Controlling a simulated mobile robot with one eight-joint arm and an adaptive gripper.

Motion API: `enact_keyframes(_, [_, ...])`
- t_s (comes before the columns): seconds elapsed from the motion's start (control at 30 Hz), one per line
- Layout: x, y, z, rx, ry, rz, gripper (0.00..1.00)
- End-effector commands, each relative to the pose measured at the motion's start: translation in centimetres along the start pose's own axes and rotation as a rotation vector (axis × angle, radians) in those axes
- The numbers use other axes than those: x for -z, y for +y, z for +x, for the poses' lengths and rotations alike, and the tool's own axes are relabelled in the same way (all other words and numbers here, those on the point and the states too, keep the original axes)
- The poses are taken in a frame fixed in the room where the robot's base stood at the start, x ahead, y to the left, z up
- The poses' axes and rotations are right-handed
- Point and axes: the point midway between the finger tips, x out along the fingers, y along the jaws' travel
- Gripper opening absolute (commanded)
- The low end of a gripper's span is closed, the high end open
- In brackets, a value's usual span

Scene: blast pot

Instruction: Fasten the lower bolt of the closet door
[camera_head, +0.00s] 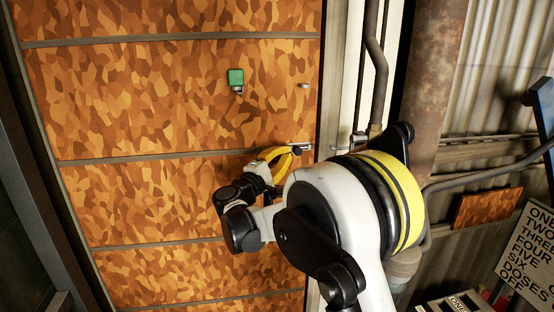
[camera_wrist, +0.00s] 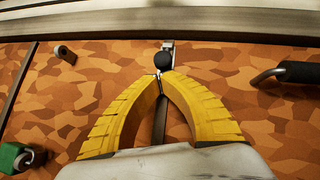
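The closet door (camera_head: 150,195) has orange camouflage-like panels divided by grey strips. A small metal bolt (camera_head: 303,147) sits at its right edge, level with one strip. In the wrist view the bolt (camera_wrist: 169,46) has a round black knob (camera_wrist: 163,61). My gripper (camera_head: 292,150) is at this bolt, its yellow fingers bowed inward. In the wrist view my gripper's fingertips (camera_wrist: 160,75) come together right at the knob's base. The fingers look shut. I cannot tell whether the knob's stem is between them.
A green padlock (camera_head: 235,77) hangs on the door above my gripper. A small grey fitting (camera_head: 304,85) is near the door edge. The wrist view shows a black-gripped handle (camera_wrist: 298,72) at right. A rusty pipe (camera_head: 436,75) and a lettered sign (camera_head: 528,255) stand right of the door.

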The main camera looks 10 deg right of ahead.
Motion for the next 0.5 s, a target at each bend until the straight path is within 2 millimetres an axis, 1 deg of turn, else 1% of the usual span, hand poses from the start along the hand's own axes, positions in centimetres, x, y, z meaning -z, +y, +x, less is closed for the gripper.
enact_keyframes(0.37, [-0.2,0.0,0.2,0.000,0.000,0.000,0.00])
enact_keyframes(0.5, [-1.4,-0.5,1.4,0.000,-0.004,-0.001,0.00])
